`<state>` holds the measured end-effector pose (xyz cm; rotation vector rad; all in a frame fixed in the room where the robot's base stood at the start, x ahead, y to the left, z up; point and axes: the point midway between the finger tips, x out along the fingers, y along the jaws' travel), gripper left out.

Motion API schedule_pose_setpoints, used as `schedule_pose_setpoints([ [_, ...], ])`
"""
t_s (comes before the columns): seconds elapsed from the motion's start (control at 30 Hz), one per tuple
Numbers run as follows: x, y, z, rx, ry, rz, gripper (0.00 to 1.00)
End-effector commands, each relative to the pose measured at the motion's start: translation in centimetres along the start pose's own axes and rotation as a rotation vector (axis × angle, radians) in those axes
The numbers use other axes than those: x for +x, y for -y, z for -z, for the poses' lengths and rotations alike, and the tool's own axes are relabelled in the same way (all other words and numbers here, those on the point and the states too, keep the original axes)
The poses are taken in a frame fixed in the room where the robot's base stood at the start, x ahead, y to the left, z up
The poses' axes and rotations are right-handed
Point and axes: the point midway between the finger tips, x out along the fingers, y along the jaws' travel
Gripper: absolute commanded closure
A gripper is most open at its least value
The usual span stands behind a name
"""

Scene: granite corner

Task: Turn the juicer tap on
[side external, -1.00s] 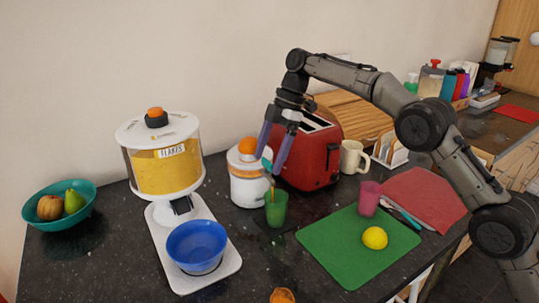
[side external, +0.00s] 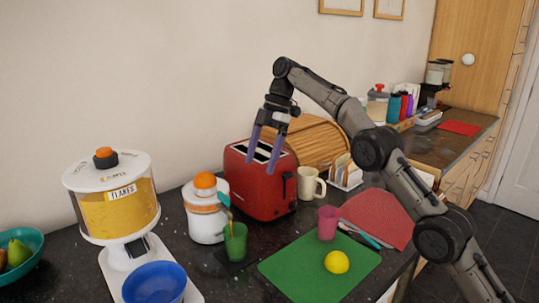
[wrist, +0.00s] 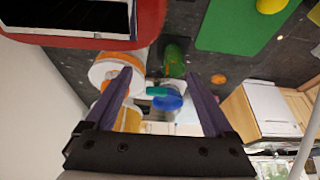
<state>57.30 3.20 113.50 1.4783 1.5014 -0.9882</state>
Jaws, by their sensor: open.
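The white juicer (side external: 206,222) with an orange fruit (side external: 205,181) on top stands left of the red toaster. Its teal tap lever (side external: 223,199) sits at its right side, above a green cup (side external: 236,243). A thin orange streak shows between tap and cup; I cannot tell whether it is juice or a straw. My gripper (side external: 261,166) is open and empty, up and right of the juicer, across the toaster in the picture. In the wrist view the teal lever (wrist: 156,91) appears between the two fingers but apart from them, with the green cup (wrist: 173,60) beside it.
The red toaster (side external: 268,194) stands close right of the juicer. A flakes dispenser (side external: 118,212) and blue bowl (side external: 155,283) are at left. A cream mug (side external: 309,184), pink cup (side external: 327,223) and green board (side external: 300,271) with a lemon (side external: 336,262) are at right.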

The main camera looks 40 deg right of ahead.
Motion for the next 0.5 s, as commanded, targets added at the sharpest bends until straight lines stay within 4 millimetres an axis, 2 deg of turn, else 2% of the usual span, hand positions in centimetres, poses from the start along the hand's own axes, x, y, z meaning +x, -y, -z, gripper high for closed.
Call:
schedule_pose_setpoints([
  [0.03,-0.3,-0.1,-0.8,0.002,0.0,-0.003,0.12],
  [0.2,-0.9,0.0,-2.3,0.0,-0.001,-0.001,0.12],
  [0.5,-1.1,0.0,-2.6,-0.002,0.0,-0.002,0.12],
])
